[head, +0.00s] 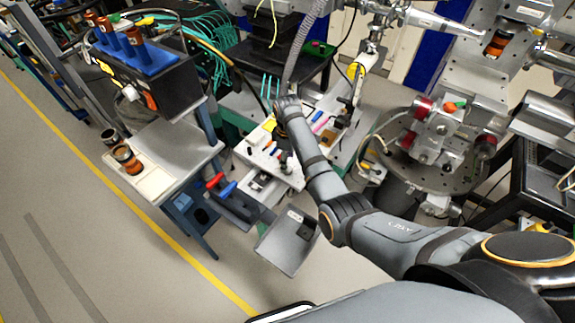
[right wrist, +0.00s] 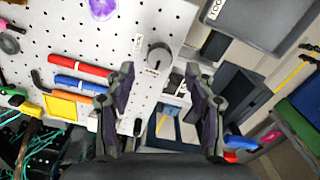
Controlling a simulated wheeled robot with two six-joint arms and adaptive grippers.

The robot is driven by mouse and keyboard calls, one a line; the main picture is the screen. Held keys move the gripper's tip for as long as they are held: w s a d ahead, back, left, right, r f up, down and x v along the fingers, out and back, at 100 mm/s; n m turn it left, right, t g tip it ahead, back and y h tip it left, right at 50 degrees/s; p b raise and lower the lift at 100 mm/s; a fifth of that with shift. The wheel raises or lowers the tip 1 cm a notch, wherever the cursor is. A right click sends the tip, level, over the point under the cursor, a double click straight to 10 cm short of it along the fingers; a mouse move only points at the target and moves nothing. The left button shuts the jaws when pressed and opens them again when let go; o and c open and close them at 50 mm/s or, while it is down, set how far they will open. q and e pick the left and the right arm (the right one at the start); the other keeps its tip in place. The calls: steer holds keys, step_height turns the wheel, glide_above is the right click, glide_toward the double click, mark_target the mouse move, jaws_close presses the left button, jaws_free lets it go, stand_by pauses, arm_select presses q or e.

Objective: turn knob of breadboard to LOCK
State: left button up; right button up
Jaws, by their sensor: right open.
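The breadboard (right wrist: 110,30) is a white perforated plate, and it also shows in the head view (head: 255,146). A dark round knob (right wrist: 159,56) stands on it near its edge in the right wrist view. Small white labels sit beside the knob, too small to read, so I cannot tell its setting. My right gripper (right wrist: 160,70) is open, with its fingers on either side of the knob's line and the knob just beyond the tips, apparently untouched. In the head view the right gripper (head: 284,160) is over the breadboard and hides the knob. My left gripper is not in view.
Red and blue handled tools (right wrist: 80,72) and a yellow square (right wrist: 60,107) lie on the breadboard. A grey tray (right wrist: 262,30) is beyond its edge. In the head view a side table (head: 180,150) stands left, and a round metal stage (head: 440,165) right.

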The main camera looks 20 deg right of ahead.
step_height(320, 180, down, 4)
steer(key=shift+f, duration=0.25)
steer(key=c, duration=1.1)
jaws_close()
